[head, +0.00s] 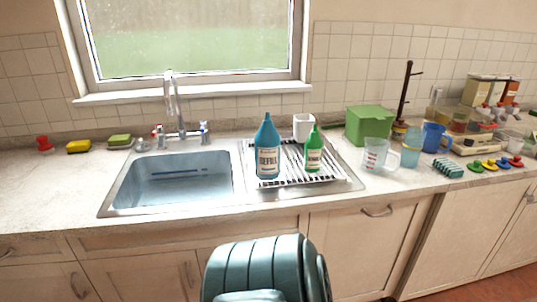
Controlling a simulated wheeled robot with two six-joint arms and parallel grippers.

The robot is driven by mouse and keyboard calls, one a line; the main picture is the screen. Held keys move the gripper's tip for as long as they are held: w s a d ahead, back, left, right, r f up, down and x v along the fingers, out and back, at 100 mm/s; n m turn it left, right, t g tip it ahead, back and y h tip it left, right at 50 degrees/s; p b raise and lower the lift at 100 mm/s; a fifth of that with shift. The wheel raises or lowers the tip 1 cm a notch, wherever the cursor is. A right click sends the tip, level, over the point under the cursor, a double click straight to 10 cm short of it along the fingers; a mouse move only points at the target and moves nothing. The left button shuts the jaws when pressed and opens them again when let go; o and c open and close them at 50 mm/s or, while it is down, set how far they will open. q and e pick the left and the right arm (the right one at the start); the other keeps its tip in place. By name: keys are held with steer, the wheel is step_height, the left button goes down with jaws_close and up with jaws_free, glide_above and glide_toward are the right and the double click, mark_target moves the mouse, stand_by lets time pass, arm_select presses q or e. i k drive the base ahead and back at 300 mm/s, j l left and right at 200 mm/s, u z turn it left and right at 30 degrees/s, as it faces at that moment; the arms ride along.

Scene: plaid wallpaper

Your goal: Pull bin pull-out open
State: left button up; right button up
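No bin shows, and I cannot tell for certain which cabinet front is the bin pull-out. One tall pale wooden front (355,250) right of the middle has a horizontal metal handle (377,211) near its top edge. This front looks closed, flush with its neighbours. Its lower part runs out of the picture. Neither of my grippers is in view.
A teal ribbed shape at the bottom middle hides part of the lower cabinets. Other closed fronts stand left (140,275) and right (480,235). Above them is the counter (60,195) with a sink (175,180), bottles, cups and a green box (369,125).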

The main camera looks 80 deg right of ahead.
mark_target(367, 249)
steer(key=z, duration=3.55)
